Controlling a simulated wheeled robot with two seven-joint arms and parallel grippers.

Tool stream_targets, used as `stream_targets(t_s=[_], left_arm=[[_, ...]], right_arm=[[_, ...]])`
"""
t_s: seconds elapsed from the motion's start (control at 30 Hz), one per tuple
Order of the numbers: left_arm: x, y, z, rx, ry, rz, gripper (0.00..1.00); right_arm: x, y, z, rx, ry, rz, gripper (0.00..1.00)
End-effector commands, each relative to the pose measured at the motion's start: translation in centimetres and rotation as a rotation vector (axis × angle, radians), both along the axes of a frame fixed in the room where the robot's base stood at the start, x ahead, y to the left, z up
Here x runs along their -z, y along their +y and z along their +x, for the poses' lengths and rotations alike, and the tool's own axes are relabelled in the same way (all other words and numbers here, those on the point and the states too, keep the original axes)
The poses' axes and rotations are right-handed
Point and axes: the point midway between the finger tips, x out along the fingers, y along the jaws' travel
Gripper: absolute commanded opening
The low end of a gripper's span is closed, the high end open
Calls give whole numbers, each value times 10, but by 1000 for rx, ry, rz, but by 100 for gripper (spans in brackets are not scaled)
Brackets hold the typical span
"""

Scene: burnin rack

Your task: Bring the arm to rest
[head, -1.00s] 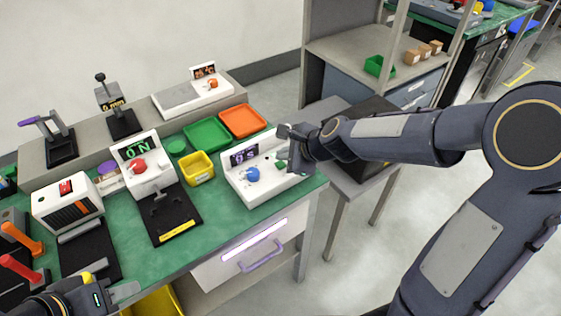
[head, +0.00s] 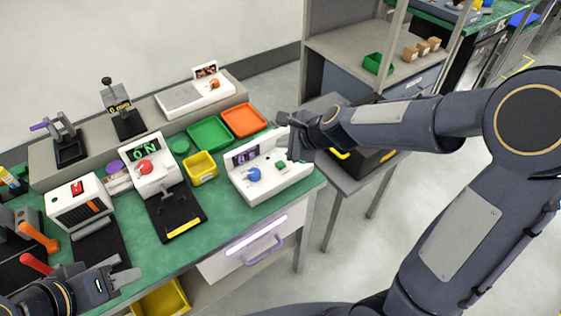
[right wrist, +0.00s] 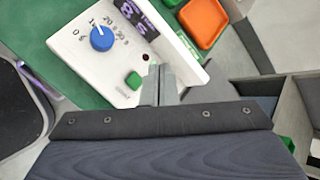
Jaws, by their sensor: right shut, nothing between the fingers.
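My right gripper (head: 287,133) is shut and empty. In the head view it hangs at the back right side of a white box (head: 285,185) with a blue knob (head: 253,174) and a dark display. In the right wrist view the closed fingertips (right wrist: 160,78) are beside the box's green button (right wrist: 133,80), and I cannot tell whether they touch the box. My left gripper (head: 120,279) is low at the bottom left of the head view, over the bench's front edge; its finger gap is unclear.
The green bench (head: 120,220) carries a white press unit (head: 150,165) reading ON, yellow, green and orange trays (head: 243,120), and orange and red levers at the left. A grey side table (head: 335,175) stands right of the bench. Open floor lies in front.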

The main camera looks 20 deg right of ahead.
Motion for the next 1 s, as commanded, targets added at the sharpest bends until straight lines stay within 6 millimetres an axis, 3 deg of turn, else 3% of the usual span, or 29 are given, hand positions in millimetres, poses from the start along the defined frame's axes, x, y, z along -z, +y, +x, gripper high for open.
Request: stream_targets(t_s=[0.57, 0.67, 0.77, 0.9, 1.0], left_arm=[[0, 0, 0, 0, 0, 0, 36], [-1, 0, 0, 0, 0, 0, 36], [-3, 0, 0, 0, 0, 0, 36], [-5, 0, 0, 0, 0, 0, 36], [-6, 0, 0, 0, 0, 0, 36]], right_arm=[[-7, -2, -6, -33, -19, -19, 0], [-26, -7, -28, -146, -74, -89, 0], [-49, -15, -69, -339, -166, -221, 0], [-67, -27, -141, -664, -299, -468, 0], [-67, -35, -189, -876, -367, -644, 0]])
